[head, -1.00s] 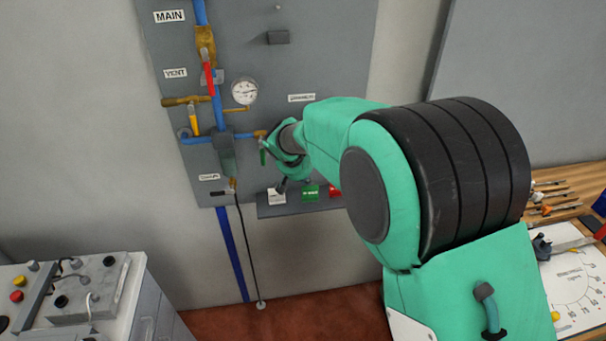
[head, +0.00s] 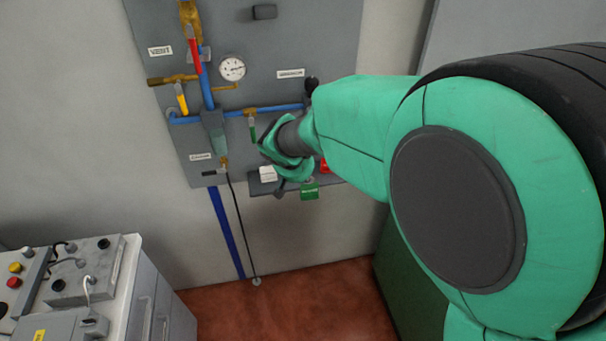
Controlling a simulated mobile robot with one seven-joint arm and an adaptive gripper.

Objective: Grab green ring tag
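The green ring tag (head: 310,191) shows in the head view beside the lower end of my gripper, with small white lettering. It sits lower in the picture than the white tag (head: 268,174) and the red tag (head: 325,166), in front of the shelf's lower edge. My gripper (head: 294,186) points down at the shelf. One dark finger shows to the left of the green tag, and a grey part touches or overlaps its top. My wrist hides much of the fingers, so I cannot see whether they grip the tag.
A grey wall panel (head: 275,45) carries blue pipes, a gauge (head: 232,69), and red, yellow and green valve handles close to my wrist. The tag shelf (head: 257,188) is at its lower edge. A control cabinet (head: 130,285) stands lower left. The red floor between is clear.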

